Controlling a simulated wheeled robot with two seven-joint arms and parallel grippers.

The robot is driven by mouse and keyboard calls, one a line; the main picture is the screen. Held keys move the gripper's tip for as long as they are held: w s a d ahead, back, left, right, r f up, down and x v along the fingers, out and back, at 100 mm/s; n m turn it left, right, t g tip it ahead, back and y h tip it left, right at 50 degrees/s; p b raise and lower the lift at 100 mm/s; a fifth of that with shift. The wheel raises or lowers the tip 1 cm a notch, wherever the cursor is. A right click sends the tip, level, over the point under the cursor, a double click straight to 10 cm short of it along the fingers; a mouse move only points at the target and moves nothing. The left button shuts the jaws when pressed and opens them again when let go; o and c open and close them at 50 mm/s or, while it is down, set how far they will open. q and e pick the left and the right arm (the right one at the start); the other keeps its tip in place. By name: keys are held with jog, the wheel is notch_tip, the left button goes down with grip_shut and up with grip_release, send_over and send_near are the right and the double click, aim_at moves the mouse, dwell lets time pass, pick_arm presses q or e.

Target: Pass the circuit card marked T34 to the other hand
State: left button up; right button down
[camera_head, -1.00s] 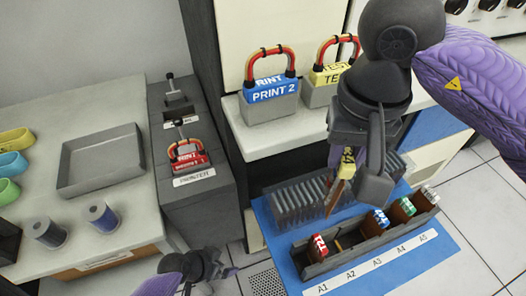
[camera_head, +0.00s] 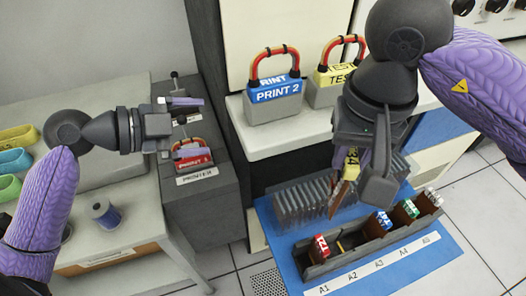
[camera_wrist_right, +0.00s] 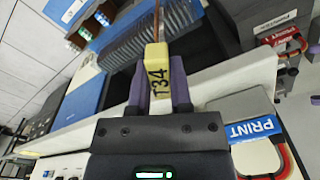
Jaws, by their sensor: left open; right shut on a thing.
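The circuit card marked T34 has a yellow handle block, which shows in the right wrist view (camera_wrist_right: 157,72) with a brown board beyond it. In the head view the card (camera_head: 346,182) hangs below my right gripper (camera_head: 362,165), tilted, above the grey slotted rack. My right gripper is shut on its yellow handle; the handle also shows between the fingers in the wrist view. My left gripper (camera_head: 194,128) is open and empty. It is at the left, above the printer lock-box area, well apart from the card, with its fingers pointing right.
The grey slotted rack (camera_head: 290,208) and the card holder (camera_head: 322,270) with slots A1 to A5 stand on a blue mat (camera_head: 418,264). The holder carries red, blue, green and white cards. PRINT 2 (camera_head: 275,92) and TEST (camera_head: 335,75) plugs stand on the white ledge.

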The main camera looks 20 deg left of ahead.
aim_at(354, 169)
pick_arm(q)
jog(key=s+d+g+h, duration=0.1)
jog(key=d+g+h, duration=0.1)
jog(key=d, duration=0.2)
jog(key=s+d+r+g+h, duration=0.1)
jog(key=d+g+h, duration=0.1)
jog(key=d+h, duration=0.1)
jog(key=s+d+r+n+g+h, duration=0.1)
jog(key=d+g+h, duration=0.1)
jog(key=d, duration=0.3)
jog(key=shift+s+d+h, duration=0.25)
jog(key=shift+d+h, duration=0.05)
jog(key=shift+g, duration=0.3)
jog(key=d, duration=0.4)
jog(key=w+d, duration=0.1)
jog(key=d, duration=0.7)
jog(key=shift+w+d, duration=0.3)
jog(key=shift+s, duration=0.1)
jog(key=c, duration=0.7)
jog(key=o, duration=0.7)
